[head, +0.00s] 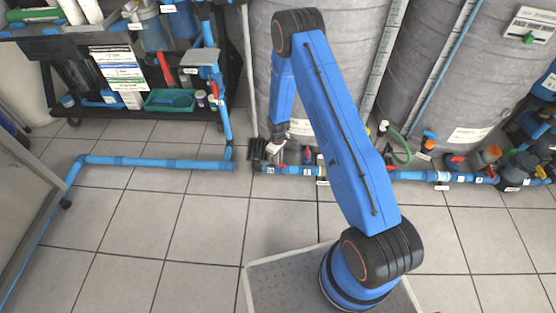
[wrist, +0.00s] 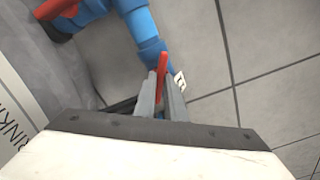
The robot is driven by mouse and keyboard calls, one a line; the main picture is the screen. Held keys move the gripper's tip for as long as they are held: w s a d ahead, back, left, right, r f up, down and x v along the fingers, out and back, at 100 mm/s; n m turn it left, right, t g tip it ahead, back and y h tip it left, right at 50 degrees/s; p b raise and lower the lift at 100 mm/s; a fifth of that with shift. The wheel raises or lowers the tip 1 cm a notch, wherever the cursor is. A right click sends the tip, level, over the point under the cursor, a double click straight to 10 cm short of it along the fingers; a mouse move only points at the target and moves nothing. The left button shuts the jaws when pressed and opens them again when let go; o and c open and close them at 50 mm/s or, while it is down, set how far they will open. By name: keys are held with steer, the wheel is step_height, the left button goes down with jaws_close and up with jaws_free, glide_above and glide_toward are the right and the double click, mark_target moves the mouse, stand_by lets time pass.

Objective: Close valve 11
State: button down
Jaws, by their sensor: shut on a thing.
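A red valve handle (wrist: 163,62) stands on the blue pipe (wrist: 148,35) in the wrist view. My gripper (wrist: 161,84) is shut on this handle, with a grey finger on each side of it and its upper part showing between and beyond the tips. A small white tag (wrist: 180,79) sits beside the pipe; its number is too small to read. In the head view my gripper (head: 274,150) is low at the floor pipe by the tank. The valve body is mostly hidden by the fingers and my wrist.
Another red handle (wrist: 58,8) shows at the upper left in the wrist view. Large grey tanks (head: 432,70) stand behind the pipe line. More valves (head: 480,160) are at the right. A black rack (head: 90,75) stands at the left. The tiled floor (head: 200,220) in front is clear.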

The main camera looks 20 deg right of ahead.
steer(key=m, duration=0.5)
steer(key=shift+m, duration=0.3)
steer(key=m, duration=0.5)
steer(key=shift+m, duration=0.6)
steer(key=c, duration=1.8)
jaws_free()
step_height(320, 180, up, 17)
steer(key=shift+r, duration=0.2)
